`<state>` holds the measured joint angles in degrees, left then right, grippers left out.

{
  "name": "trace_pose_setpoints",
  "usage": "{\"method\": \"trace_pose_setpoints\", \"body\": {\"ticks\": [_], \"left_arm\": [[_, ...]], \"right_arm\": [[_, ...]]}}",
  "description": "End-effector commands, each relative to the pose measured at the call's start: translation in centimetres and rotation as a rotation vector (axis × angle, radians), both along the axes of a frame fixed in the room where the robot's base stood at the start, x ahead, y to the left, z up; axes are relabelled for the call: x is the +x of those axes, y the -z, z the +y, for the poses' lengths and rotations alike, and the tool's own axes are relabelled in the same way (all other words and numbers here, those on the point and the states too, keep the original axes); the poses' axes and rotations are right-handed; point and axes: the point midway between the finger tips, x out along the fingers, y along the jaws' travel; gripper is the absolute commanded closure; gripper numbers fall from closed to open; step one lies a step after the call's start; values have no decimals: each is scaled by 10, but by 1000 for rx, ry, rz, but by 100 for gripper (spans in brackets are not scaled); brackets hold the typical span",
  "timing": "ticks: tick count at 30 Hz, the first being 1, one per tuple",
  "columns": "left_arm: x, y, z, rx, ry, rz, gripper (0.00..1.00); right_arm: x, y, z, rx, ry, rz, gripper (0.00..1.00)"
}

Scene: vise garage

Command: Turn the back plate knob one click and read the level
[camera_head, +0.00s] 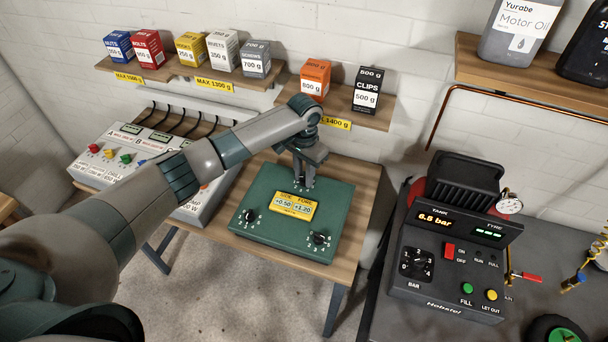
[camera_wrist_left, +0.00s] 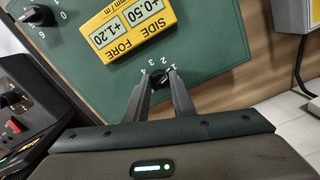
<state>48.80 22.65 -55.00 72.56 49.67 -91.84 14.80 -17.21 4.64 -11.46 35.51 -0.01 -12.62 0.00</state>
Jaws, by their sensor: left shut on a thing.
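The green plate (camera_head: 270,232) lies on a wooden table. A yellow level (camera_head: 294,206) on it shows +0.50 and +1.20; in the left wrist view (camera_wrist_left: 125,25) these stand under SIDE and FORE. Black knobs sit at the plate's front left (camera_head: 250,216) and front right (camera_head: 319,239). My left gripper (camera_head: 303,184) points down at the plate's back edge. In the left wrist view its fingers (camera_wrist_left: 161,84) are shut on the dark back knob (camera_wrist_left: 160,76), with numbers 1 to 4 around it. The fingers partly hide the knob, so its pointer is unclear. My right gripper is out of view.
A shelf (camera_head: 335,108) with an orange box (camera_head: 315,78) and a black clips box (camera_head: 367,90) hangs behind my left wrist. A grey panel (camera_head: 165,165) with coloured knobs stands left. A black tyre inflator (camera_head: 450,255) stands right of the table, across a gap.

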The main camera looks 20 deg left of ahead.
Motion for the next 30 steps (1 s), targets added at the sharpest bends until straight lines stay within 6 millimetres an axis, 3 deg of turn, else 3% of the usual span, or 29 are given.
{"method": "trace_pose_setpoints", "body": {"ticks": [18, 30], "left_arm": [[1, -1, -1, -2, -455, -2, 100], [2, -2, 0, -2, -577, -4, 100]], "right_arm": [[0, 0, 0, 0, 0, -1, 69], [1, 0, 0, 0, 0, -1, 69]]}}
